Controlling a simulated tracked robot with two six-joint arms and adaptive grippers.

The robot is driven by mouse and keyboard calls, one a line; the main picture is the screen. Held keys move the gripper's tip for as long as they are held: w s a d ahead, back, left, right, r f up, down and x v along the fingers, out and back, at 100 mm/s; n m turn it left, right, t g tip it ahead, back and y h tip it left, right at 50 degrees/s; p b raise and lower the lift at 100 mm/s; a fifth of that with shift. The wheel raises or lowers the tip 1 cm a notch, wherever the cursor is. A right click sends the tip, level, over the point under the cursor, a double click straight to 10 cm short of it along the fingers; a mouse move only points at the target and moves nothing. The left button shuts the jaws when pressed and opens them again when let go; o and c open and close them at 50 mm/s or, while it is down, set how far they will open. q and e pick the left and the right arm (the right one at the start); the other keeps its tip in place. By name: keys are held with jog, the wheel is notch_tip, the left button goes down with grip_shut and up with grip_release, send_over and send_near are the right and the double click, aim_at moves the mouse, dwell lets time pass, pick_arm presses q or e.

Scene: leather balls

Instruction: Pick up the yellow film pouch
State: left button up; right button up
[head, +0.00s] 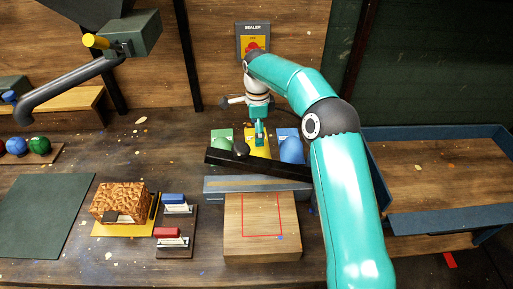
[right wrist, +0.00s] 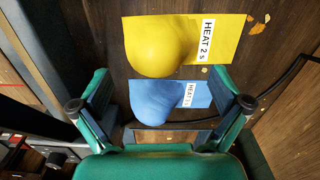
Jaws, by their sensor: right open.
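The yellow film pouch (head: 262,148) lies behind the black bar, between a green pouch (head: 221,134) and a blue pouch (head: 291,149). In the head view my right gripper (head: 259,138) hangs over the yellow pouch and partly hides it. In the right wrist view the yellow pouch (right wrist: 160,45) is bulged, with a white label reading "HEAT 2 s", and lies just beyond my open fingertips (right wrist: 161,80). The blue pouch (right wrist: 160,98) appears between the fingers, and I cannot tell the height gap. The gripper is empty. My left gripper is out of view.
A black bar (head: 215,157) and a grey bar (head: 225,187) cross in front of the pouches. A wooden block (head: 262,245) with a red outline stands nearer. A blue-edged tray (head: 420,170) is right.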

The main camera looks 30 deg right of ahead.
aim_at(264, 152)
jog(key=shift+f, duration=0.8)
notch_tip(264, 152, down, 4)
jog(key=shift+s+d+f+p, duration=0.15)
jog(key=shift+f+p, duration=0.1)
jog(key=shift+p, duration=0.45)
jog(key=shift+f, duration=0.45)
jog(key=c, duration=1.5)
jog(key=shift+o, duration=0.2)
jog(key=shift+r, duration=0.1)
